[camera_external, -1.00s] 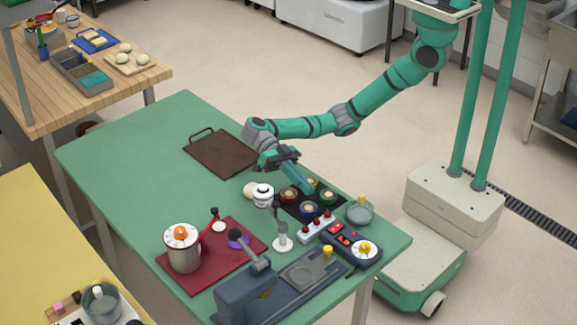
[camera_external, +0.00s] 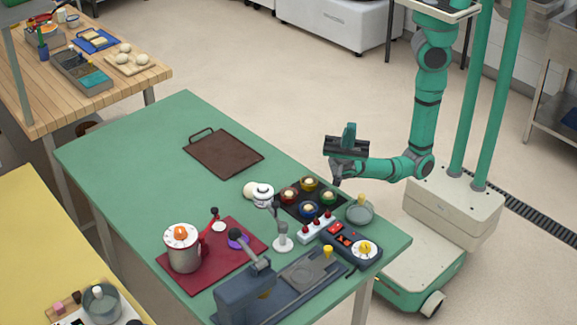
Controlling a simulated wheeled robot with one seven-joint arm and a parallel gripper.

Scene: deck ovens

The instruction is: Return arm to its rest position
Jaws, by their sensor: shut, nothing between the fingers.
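My gripper (camera_external: 337,180) is at the table's right edge, above the tabletop, to the right of the dark tray of coloured cups. It looks small here, but its fingers are together with nothing held. My arm folds down from the column, with the upper part hanging nearly upright and the forearm reaching left toward the table edge.
The table's far left is clear.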

